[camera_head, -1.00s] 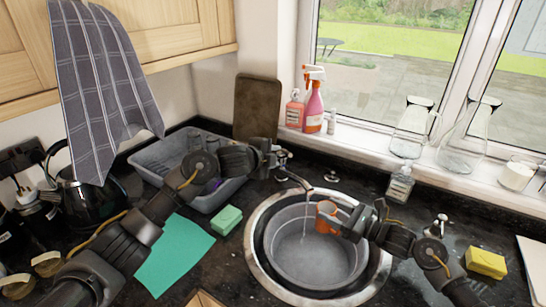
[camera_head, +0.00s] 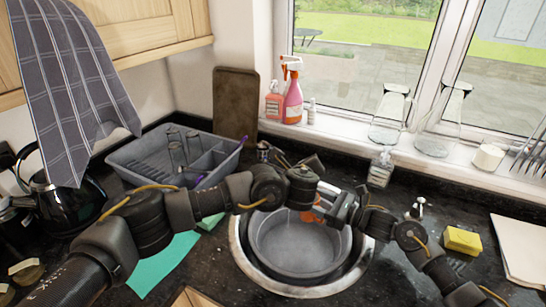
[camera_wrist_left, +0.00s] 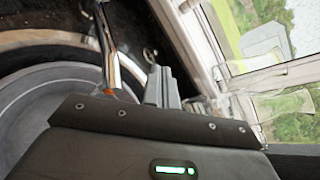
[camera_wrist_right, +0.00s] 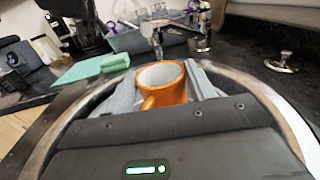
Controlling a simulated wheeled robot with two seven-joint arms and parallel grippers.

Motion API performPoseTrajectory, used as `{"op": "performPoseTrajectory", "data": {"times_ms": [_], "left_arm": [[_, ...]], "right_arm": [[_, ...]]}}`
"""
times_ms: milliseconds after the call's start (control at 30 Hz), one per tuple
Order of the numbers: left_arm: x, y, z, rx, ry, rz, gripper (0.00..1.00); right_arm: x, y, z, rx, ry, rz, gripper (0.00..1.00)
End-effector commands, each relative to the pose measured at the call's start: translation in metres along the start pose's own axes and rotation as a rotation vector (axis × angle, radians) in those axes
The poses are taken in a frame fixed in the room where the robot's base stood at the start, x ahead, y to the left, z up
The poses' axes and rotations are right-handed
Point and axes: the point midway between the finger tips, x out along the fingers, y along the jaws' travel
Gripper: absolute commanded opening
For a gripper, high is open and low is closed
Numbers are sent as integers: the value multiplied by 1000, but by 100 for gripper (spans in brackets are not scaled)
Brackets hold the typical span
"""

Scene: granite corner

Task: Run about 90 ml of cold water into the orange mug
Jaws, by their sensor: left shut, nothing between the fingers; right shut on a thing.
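The orange mug (camera_wrist_right: 166,86) looks upright and pale inside. It sits between the fingers of my right gripper (camera_wrist_right: 165,76), which is shut on it over the basin. In the head view a small part of the mug (camera_head: 309,215) shows below my left wrist. The chrome tap (camera_wrist_right: 200,42) stands behind the mug, its spout near the rim in the right wrist view. I cannot tell whether water is running or how much is in the mug. My left gripper (camera_wrist_left: 160,82) is shut and empty, beside the spout. My left arm hides most of the tap in the head view.
A grey basin (camera_head: 300,266) fills the round sink. A dish rack (camera_head: 150,158) with glasses is at the back left. A soap bottle (camera_head: 380,170), glass jugs (camera_head: 389,115) and a yellow sponge (camera_head: 462,240) are to the right. A green cloth (camera_head: 160,262) lies left of the sink.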

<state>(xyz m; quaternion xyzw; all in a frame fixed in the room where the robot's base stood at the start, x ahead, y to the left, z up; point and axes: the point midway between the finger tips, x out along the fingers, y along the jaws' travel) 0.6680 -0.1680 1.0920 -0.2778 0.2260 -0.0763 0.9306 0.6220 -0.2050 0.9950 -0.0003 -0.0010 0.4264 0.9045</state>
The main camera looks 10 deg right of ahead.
Motion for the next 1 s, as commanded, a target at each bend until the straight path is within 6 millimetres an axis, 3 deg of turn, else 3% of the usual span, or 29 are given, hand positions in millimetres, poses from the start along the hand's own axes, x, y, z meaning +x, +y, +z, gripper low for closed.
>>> {"op": "performPoseTrajectory", "data": {"times_ms": [100,300,700,867,1000], "left_arm": [[-6,16,-3,307,-162,105,0],[-16,46,13,574,-283,299,0],[-18,53,22,686,-289,372,0],[-2,58,28,683,-290,374,0],[21,64,38,683,-290,374,0]], "right_arm": [[0,0,1,-1,-2,0,26],[0,0,1,-1,-2,0,26],[0,0,1,-1,-2,0,26],[0,0,1,-1,-2,0,26],[0,0,1,-1,-2,0,26]]}}
